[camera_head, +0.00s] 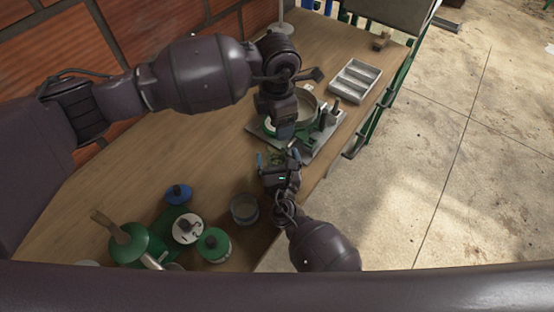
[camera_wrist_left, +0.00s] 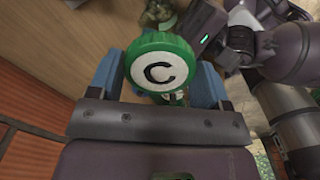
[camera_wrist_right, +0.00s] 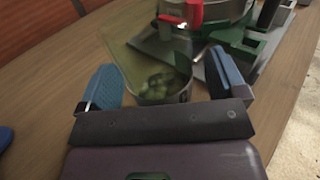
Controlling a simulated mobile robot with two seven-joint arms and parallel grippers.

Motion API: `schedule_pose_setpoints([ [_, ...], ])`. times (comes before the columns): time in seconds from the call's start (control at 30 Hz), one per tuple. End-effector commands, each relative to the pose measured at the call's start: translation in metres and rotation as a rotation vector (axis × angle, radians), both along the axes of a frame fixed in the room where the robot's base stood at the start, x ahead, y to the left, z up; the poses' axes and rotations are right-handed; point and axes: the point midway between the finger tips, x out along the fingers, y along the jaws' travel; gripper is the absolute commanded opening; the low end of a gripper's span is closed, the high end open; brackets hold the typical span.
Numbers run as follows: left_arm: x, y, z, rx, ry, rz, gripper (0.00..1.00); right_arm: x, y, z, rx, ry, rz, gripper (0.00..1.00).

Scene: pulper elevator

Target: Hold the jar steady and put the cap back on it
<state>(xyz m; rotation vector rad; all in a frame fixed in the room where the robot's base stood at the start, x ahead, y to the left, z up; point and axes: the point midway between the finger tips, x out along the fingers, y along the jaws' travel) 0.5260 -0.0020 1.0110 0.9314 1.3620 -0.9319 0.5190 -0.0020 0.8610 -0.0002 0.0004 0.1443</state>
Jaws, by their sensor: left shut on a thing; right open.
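The cap (camera_wrist_left: 162,67), green-rimmed with a white top and a black letter C, sits between the blue fingers of my left gripper (camera_wrist_left: 155,80), which is shut on it. My left gripper (camera_head: 283,130) also shows in the head view, above the bench and close to my right gripper. A clear jar (camera_wrist_right: 160,86) with green pieces inside stands between the open fingers of my right gripper (camera_wrist_right: 165,88). I cannot tell whether those fingers touch it. My right gripper (camera_head: 279,160) shows in the head view too. How far the cap is from the jar's mouth is unclear.
A round metal and green device (camera_head: 306,104) stands just behind the grippers, beside a grey divided tray (camera_head: 355,80). A metal cup (camera_head: 244,208), a green lidded container (camera_head: 213,243) and a blue-topped item (camera_head: 178,193) stand at the near left. The wooden bench's (camera_head: 170,150) left middle is clear.

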Motion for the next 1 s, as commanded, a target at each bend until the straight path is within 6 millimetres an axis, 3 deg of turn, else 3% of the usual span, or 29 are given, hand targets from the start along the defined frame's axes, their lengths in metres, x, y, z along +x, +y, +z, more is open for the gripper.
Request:
schedule_pose_setpoints([
  [0.1, 0.0, 0.0, 0.0, 0.0, 0.0, 0.0, 0.5, 0.0, 0.0, 0.0, 0.0, 0.0, 0.0, 0.88],
  [0.57, 0.0, 0.0, 0.0, 0.0, 0.0, 0.0, 0.5, -0.001, 0.0, 0.0, 0.0, 0.0, 0.0, 0.19],
  [0.73, 0.0, 0.0, -0.007, 0.001, 0.001, 0.0, 0.5, -0.001, 0.0, 0.0, 0.0, 0.0, 0.0, 0.19],
  [1.0, 0.0, 0.0, -0.039, 0.001, 0.001, 0.002, 0.5, -0.001, 0.0, 0.0, 0.0, 0.0, 0.0, 0.19],
])
